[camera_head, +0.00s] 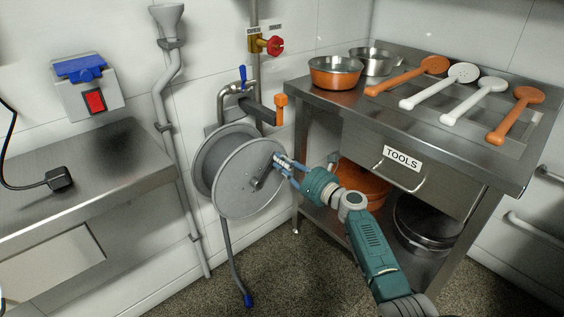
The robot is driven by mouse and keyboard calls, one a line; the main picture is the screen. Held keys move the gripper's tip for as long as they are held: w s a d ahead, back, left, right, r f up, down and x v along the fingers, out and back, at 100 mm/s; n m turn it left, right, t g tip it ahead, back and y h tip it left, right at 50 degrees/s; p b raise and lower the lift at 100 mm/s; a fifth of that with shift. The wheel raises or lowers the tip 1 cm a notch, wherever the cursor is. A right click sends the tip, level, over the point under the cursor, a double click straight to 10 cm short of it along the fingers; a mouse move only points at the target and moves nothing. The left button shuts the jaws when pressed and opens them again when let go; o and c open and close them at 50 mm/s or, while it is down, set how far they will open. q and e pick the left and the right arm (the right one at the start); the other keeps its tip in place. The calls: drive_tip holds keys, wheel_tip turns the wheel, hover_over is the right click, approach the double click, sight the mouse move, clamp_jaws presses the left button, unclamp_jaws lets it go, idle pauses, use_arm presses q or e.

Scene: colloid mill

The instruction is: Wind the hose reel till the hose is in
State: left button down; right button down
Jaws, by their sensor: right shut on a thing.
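The grey hose reel (237,188) is mounted on the wall in the middle of the view, its round side plate facing me. Its crank (262,178) is on the face of the plate, toward the upper right. My right gripper (277,160) is at the crank and shut on its handle, which the fingers mostly hide. The grey hose (229,255) hangs from the bottom of the reel, and its blue end (248,300) is down near the floor. My left gripper is not in view.
A steel table (440,122) with pans, several ladles and a TOOLS drawer (401,160) stands close to the right of the reel. A steel worktop (90,180) with a black plug (59,179) is at the left. A grey drain pipe (170,140) runs down the wall left of the reel.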

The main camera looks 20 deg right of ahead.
drive_tip(key=shift+w+d+r, duration=0.15)
drive_tip(key=shift+d+r, duration=0.15)
drive_tip(key=shift+d, duration=0.05)
drive_tip(key=c, duration=1.7)
unclamp_jaws()
drive_tip(key=shift+o, duration=0.8)
drive_tip(key=shift+a+f, duration=0.1)
drive_tip(key=shift+f, duration=0.2)
drive_tip(key=v, duration=1.2)
drive_tip(key=shift+r, duration=0.1)
